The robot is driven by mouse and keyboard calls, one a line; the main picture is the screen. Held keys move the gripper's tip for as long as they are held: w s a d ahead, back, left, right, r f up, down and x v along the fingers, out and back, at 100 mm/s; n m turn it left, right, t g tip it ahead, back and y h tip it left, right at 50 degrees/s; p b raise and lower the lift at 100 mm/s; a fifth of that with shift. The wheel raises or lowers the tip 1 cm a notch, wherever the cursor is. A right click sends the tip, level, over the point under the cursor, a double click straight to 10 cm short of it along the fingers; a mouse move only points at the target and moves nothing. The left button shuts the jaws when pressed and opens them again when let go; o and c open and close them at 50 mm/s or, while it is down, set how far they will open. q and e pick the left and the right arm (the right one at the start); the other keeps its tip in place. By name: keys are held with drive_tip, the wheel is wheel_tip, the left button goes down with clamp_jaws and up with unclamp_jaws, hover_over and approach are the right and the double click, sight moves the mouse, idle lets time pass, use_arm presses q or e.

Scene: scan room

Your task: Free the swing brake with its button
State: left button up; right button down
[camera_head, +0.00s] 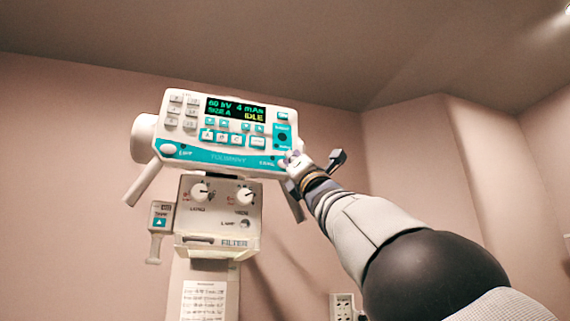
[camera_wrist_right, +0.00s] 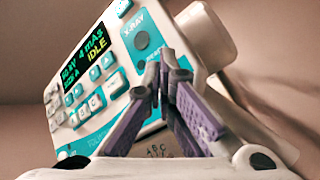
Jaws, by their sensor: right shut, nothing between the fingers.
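The white and teal control head (camera_head: 228,130) hangs on the wall-side stand, its display reading "60 kV 4 mAs" and "IDLE". My right gripper (camera_head: 292,159) reaches in from the right and is at the head's lower right corner, by a small label. In the right wrist view my purple-fingered right gripper (camera_wrist_right: 163,72) is shut and empty, its tips in front of the panel below the dark round X-RAY button (camera_wrist_right: 142,40). Whether the tips touch the panel cannot be told. I cannot make out a swing brake button; the fingers hide the corner. My left gripper is not in view.
Below the head is a white box with two knobs (camera_head: 201,192) and a FILTER label. A small hand switch (camera_head: 160,222) hangs to its left. A handle (camera_head: 143,183) juts from the head's left side. A printed sheet (camera_head: 203,299) is lower down.

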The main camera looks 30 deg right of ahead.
drive_tip(key=shift+w, duration=0.15)
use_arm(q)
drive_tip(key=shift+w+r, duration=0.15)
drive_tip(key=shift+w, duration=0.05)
use_arm(e)
drive_tip(key=shift+s+a, duration=0.15)
drive_tip(key=shift+s, duration=0.65)
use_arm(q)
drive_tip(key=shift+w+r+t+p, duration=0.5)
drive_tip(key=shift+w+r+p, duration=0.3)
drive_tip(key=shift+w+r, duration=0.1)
use_arm(e)
drive_tip(key=s, duration=0.2)
drive_tip(key=s+a, duration=0.1)
drive_tip(key=s, duration=0.2)
drive_tip(key=shift+a, duration=0.1)
drive_tip(key=shift+w, duration=0.1)
